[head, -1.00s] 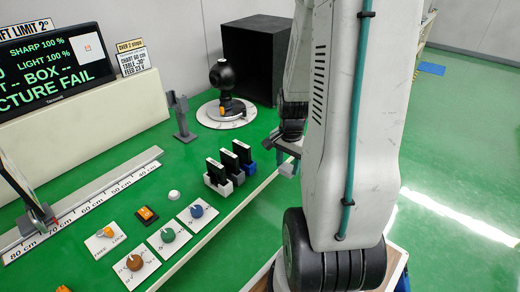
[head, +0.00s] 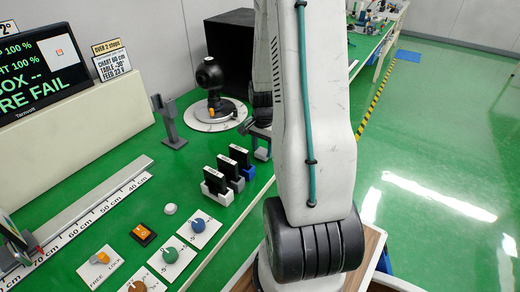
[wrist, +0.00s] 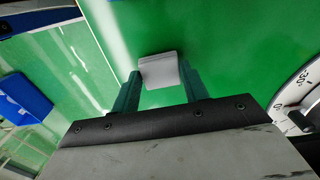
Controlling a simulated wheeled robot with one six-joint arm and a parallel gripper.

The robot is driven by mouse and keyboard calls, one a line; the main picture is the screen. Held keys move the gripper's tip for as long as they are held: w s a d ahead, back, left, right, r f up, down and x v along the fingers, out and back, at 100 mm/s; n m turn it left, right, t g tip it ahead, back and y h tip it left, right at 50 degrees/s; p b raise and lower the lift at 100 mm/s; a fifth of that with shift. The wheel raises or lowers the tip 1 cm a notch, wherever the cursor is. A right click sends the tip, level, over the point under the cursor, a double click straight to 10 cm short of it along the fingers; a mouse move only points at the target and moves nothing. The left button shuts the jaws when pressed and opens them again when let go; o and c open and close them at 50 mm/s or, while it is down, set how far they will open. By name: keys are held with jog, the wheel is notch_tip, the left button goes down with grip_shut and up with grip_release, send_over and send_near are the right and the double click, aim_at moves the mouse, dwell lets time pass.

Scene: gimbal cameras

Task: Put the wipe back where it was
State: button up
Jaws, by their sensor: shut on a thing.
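My gripper (wrist: 160,88) is shut on the wipe (wrist: 159,71), a pale grey flat piece between its two dark green fingertips in the wrist view. Green surface shows behind and beyond it. In the head view, my gripper (head: 259,134) is beside the green bench's right edge, right of the round turntable (head: 216,124), and partly hidden by my arm. The wipe shows there as a small pale patch (head: 262,154) just below the gripper. I cannot tell its exact height above the bench.
A black camera-like device (head: 210,73) stands on the turntable, before a black box (head: 240,40). Black plates stand in white, grey and blue holders (head: 216,186) nearer me. A grey post (head: 172,125), knobs (head: 171,254) and a scale rail (head: 95,203) occupy the bench.

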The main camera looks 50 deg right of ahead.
jog(key=shift+d+f, duration=0.15)
jog(key=shift+f, duration=0.4)
jog(key=shift+c, duration=0.4)
jog(key=o, duration=1)
jog(key=shift+c, duration=0.2)
jog(key=shift+r, duration=0.15)
